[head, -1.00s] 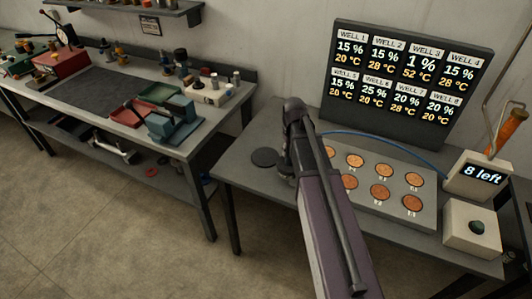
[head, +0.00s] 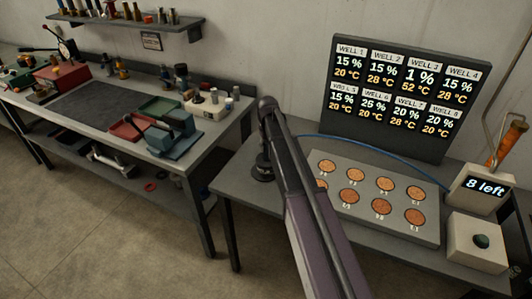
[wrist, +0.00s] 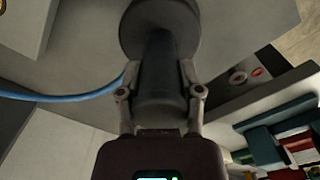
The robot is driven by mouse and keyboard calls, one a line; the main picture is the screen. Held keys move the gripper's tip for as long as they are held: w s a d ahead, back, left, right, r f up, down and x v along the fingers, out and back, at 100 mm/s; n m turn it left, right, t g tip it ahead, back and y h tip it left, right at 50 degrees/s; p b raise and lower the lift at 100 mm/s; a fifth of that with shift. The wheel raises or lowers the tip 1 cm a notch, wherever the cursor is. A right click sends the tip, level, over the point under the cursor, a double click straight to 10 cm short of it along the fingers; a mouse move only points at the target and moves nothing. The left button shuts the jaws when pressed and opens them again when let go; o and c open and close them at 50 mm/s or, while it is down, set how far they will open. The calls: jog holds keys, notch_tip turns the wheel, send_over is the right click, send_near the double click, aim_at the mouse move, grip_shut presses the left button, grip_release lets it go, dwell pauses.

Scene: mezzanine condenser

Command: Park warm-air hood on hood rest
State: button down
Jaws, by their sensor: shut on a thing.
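My gripper (wrist: 162,95) is shut on the dark, narrow body of the warm-air hood (wrist: 160,72) in the wrist view. The hood's wide, round dark end (wrist: 160,22) lies beyond the fingers. In the head view the hood (head: 262,171) is at the left end of the right-hand bench, partly behind my arm. It stands where a dark round pad, apparently the hood rest, showed earlier. The pad is now hidden or merges with the hood's dark base. I cannot tell whether the hood touches it.
A grey plate (head: 375,232) with several copper-coloured wells lies right of my arm. A blue hose (head: 385,153) runs behind it. A gap separates the left workbench (head: 120,115).

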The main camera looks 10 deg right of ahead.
jog(key=shift+w+a, duration=0.1)
jog(key=shift+w, duration=0.05)
jog(key=shift+w+a, duration=0.2)
jog(key=shift+w, duration=0.35)
notch_tip(320, 180, down, 4)
jog(key=b, duration=0.3)
jog(key=shift+r+b, duration=0.15)
jog(key=shift+b, duration=0.2)
jog(key=shift+c, duration=1.3)
grip_release()
jog(key=shift+r, duration=0.1)
notch_tip(320, 180, up, 12)
jog(key=p, duration=1.2)
jog(key=shift+s, duration=0.1)
